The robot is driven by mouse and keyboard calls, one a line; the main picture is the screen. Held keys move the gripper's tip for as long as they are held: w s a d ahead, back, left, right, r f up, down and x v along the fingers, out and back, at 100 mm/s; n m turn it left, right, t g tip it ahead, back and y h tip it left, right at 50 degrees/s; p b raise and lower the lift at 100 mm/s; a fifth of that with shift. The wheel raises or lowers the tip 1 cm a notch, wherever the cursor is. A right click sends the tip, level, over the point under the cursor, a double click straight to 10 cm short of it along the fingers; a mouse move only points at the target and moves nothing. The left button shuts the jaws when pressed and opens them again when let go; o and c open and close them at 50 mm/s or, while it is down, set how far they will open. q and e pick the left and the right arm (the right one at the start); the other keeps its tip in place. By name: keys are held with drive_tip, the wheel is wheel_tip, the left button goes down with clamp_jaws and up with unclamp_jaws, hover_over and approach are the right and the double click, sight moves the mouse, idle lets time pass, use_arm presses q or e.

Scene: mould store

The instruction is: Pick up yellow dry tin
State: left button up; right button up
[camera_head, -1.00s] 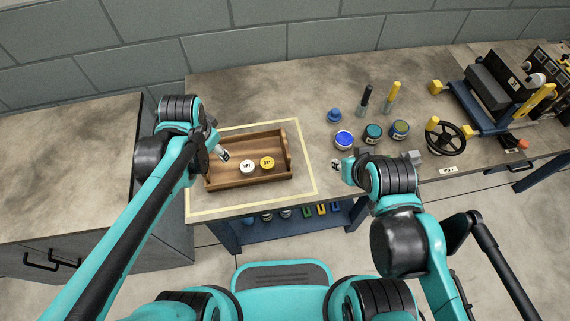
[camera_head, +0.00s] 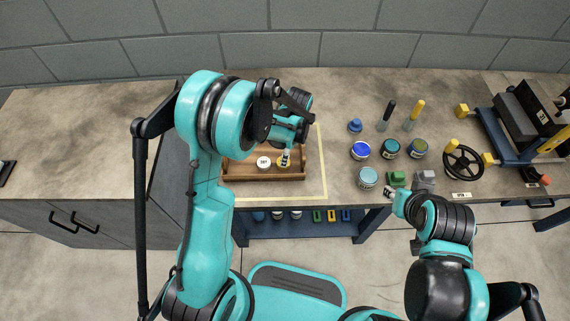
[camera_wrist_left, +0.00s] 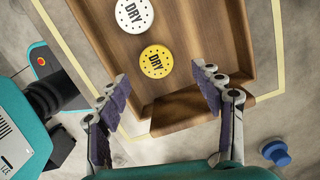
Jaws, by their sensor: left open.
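The yellow dry tin (camera_wrist_left: 155,61) stands in the wooden tray (camera_wrist_left: 180,45). Its round lid reads DRY in the left wrist view. In the head view only a yellow edge of it shows behind my left gripper (camera_head: 286,157). In the left wrist view my left gripper (camera_wrist_left: 160,75) is open and empty, with its fingers spread either side of the view just short of the yellow lid. A white tin (camera_wrist_left: 134,14), also marked DRY, stands beside the yellow one. My right gripper (camera_head: 393,194) is by the bench's front edge; its jaws are too small to read.
Yellow tape frames the area around the tray. The left bench (camera_head: 80,130) is mostly clear.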

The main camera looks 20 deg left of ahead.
use_arm(q)
drive_tip(key=f, duration=0.1)
drive_tip(key=f+b, duration=0.2)
drive_tip(key=f, duration=0.1)
drive_tip(key=shift+s+a, duration=0.3)
drive_tip(key=shift+s, duration=0.05)
drive_tip(key=shift+f, duration=0.4)
drive_tip(key=shift+r, duration=0.1)
drive_tip(key=shift+c, duration=1)
drive_tip(key=c, duration=0.9)
drive_tip(key=shift+c, duration=0.2)
